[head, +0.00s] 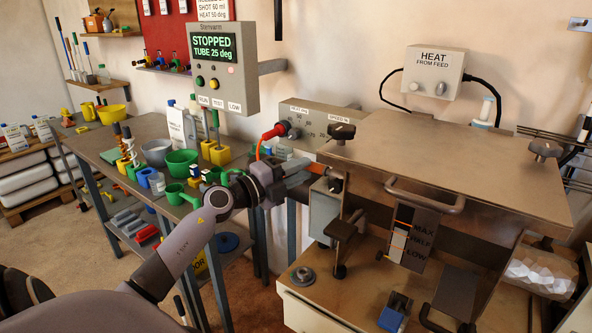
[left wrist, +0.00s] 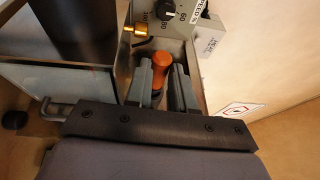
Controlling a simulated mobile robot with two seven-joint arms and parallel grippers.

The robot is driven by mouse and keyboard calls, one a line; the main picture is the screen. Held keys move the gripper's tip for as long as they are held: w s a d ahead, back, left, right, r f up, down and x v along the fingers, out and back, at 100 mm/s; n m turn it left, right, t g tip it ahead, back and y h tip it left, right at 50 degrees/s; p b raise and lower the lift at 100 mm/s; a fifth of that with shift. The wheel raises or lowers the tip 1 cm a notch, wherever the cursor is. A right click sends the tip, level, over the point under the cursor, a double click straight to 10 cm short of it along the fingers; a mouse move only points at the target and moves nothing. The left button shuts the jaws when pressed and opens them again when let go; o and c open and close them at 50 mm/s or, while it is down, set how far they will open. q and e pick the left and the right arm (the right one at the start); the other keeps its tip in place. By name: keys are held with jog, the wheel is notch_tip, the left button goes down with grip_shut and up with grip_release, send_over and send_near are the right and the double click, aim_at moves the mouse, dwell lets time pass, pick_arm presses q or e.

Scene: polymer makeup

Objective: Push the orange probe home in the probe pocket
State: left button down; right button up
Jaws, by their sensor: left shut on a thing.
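My left gripper (head: 310,170) reaches in from the left at the near left side of the large metal-topped machine. In the left wrist view my left gripper (left wrist: 162,88) has its two grey fingers on either side of the orange probe (left wrist: 160,70), shut on it. The probe's rounded orange handle stands up between the fingertips; its lower end is hidden. In the head view only a small orange-red bit of the probe (head: 316,168) shows by the fingers. I cannot make out the probe pocket or how deep the probe sits. My right gripper is not in view.
A dial panel (head: 325,122) stands behind the gripper, with a red plug (head: 275,131) and orange cable at its left. A brass fitting (left wrist: 140,30) is close to the fingers. The machine's metal top (head: 450,155) lies right. A crowded bench (head: 130,135) stands left.

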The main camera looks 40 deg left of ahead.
pick_arm(q)
jog(key=shift+d, duration=0.7)
jog(key=c, duration=0.9)
grip_release()
jog(key=shift+b+v, duration=0.55)
jog(key=shift+v, duration=3)
jog(key=shift+d, duration=0.1)
